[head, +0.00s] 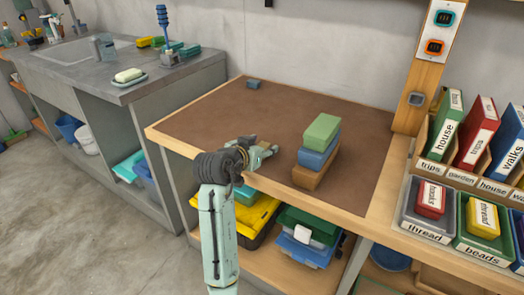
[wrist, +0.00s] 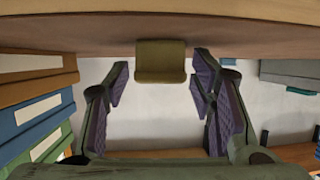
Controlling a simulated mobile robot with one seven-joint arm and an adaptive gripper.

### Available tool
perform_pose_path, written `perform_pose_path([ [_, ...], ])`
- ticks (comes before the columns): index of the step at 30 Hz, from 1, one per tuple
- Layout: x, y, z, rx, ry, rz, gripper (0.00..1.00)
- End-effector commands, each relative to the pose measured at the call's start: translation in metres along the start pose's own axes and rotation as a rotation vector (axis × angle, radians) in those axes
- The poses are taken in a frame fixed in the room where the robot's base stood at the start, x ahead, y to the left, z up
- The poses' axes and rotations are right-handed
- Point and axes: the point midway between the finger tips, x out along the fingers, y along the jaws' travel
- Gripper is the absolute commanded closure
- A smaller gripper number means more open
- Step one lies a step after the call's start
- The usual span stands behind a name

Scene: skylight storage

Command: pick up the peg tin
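No readable label marks anything as the peg tin, so I cannot tell for sure which thing it is. A small grey-blue block (head: 255,84) sits alone near the back edge of the table. A stack of a green box (head: 322,131), a blue box (head: 317,156) and a brown box (head: 308,178) stands right of my gripper (head: 262,152). My gripper is open and empty, low over the table's front part.
The stack's labelled sides (wrist: 35,105) show at the left in the wrist view. A wooden post (head: 418,90) and labelled bins stand right; a sink counter (head: 180,75) is left.

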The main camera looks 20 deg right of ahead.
Motion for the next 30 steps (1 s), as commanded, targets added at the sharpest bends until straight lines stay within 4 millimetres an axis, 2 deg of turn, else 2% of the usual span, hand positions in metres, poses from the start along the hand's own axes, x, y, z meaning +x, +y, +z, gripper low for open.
perform_pose_path([
  [2, -0.0002, -0.0001, -0.0001, 0.000, 0.000, 0.000, 0.56],
  [21, -0.0005, -0.0001, -0.0001, 0.000, 0.000, 0.000, 0.99],
  [30, -0.0009, -0.0001, -0.0013, 0.000, 0.001, 0.000, 1.00],
])
